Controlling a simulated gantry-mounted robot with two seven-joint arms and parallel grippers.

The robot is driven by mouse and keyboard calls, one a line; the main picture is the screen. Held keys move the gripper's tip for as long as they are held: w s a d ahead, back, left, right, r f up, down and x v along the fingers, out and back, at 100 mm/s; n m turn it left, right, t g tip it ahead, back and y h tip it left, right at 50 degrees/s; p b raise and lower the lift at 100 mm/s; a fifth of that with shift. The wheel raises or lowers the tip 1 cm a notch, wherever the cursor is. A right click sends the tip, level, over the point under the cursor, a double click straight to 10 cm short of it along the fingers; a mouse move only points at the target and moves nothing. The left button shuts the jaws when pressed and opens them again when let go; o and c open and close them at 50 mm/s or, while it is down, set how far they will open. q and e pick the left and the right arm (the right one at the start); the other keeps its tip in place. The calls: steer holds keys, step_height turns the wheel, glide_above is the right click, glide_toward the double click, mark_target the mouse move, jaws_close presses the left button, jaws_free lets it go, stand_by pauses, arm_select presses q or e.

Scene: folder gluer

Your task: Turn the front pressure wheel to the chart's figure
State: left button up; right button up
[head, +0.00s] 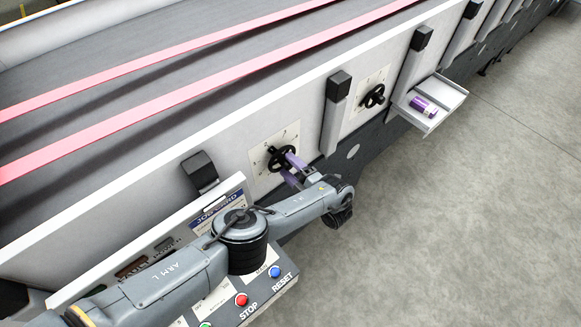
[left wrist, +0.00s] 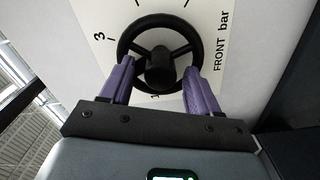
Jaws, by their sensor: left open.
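The front pressure wheel (head: 281,158) is a black spoked handwheel on a white dial plate (head: 259,180) on the machine's side. In the left wrist view the wheel (left wrist: 160,50) sits on a plate marked "FRONT bar" (left wrist: 222,42), with a 3 at the left and a partly hidden 1 below. My left gripper (head: 291,168) is open at the wheel. Its purple fingers (left wrist: 157,82) overlap the wheel's lower rim on either side of the hub; contact is unclear. A job card (head: 218,207) stands left of the wheel, mostly hidden by my arm, its figures unreadable. My right gripper is out of view.
A second black handwheel (head: 374,96) is farther along the side. Beyond it a tray (head: 448,101) juts out, holding a purple cylinder (head: 424,106). Below my arm is a panel with a red STOP button (head: 241,299) and a blue RESET button (head: 274,271). The floor at right is clear.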

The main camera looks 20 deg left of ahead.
arm_select(q)
steer(key=v, duration=1)
steer(key=shift+s+d+p, duration=0.2)
steer(key=shift+d+p, duration=0.15)
steer(key=shift+p, duration=0.1)
